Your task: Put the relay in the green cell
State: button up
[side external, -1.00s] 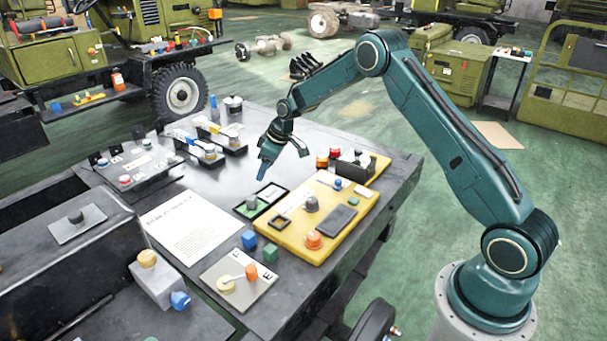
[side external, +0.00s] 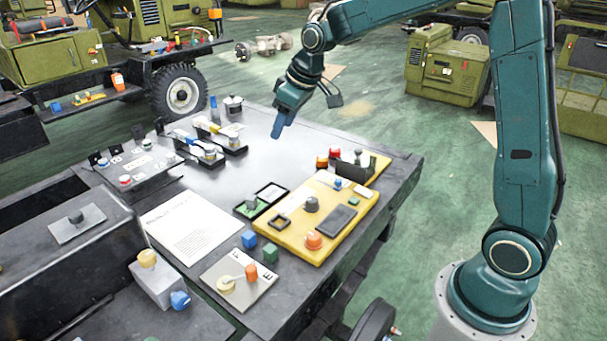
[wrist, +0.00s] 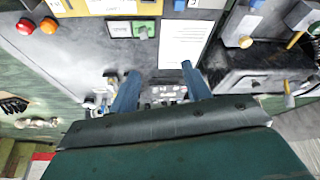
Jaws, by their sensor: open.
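A small dark-framed tray (side external: 273,207) with a white cell and a green cell (side external: 245,213) lies beside the yellow board. A small grey block that looks like the relay (side external: 252,202) stands in the green cell; whether it sits flat is too small to tell. In the wrist view the green cell (wrist: 150,25) and the grey block (wrist: 143,33) show near the top. My gripper (side external: 279,132) is open and empty, raised above the table and well apart from the tray. Its two blue fingers (wrist: 160,72) stand spread with nothing between them.
The yellow board (side external: 290,236) carries a knob, buttons and a dark plate. A paper sheet (side external: 190,228) lies at left. The table's back middle is clear.

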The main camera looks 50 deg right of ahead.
jog(key=s+a+r+m, duration=0.15)
jog(key=s+r, duration=0.25)
jog(key=s, duration=0.4)
jog(key=s+a+r, duration=0.2)
jog(key=s+r, duration=0.1)
jog(key=s, duration=0.5)
jog(key=s+f+m+t, duration=0.1)
jog(key=s+f, duration=0.1)
jog(key=s, duration=1.2)
jog(key=shift+s+a+h, duration=0.35)
jog(key=shift+a+h, duration=0.05)
jog(key=shift+m, duration=0.25)
